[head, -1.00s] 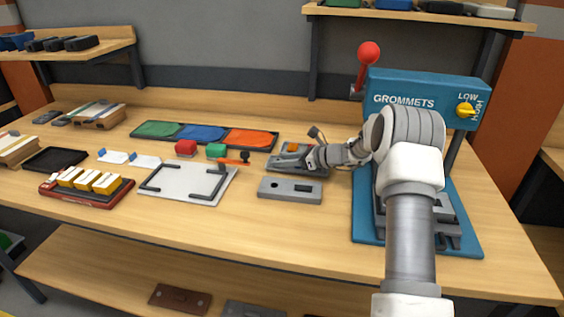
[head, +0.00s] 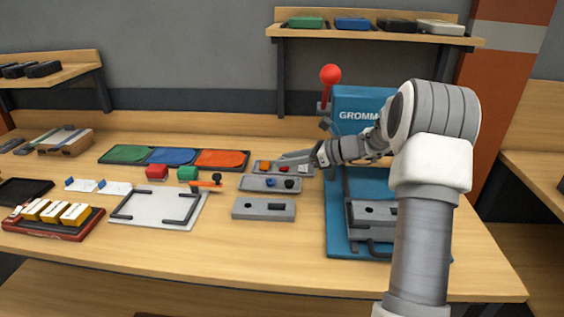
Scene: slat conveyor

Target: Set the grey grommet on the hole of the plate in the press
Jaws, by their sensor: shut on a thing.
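My gripper (head: 300,160) is small and far off, just above the right end of the rear grey tray. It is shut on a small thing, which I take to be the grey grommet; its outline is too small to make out. The blue press (head: 360,110) with a red-knobbed lever stands to the right of the gripper, partly behind my arm. Low in the press sits a grey plate (head: 384,218) with a dark hole near its left part. My arm covers the plate's right side. The gripper is well to the left of and behind the hole.
The rear grey tray (head: 255,169) holds orange and red pieces. A grey block (head: 245,212) lies in front. A white board (head: 160,206) with black corner rails lies left. Bare tabletop lies between block and press.

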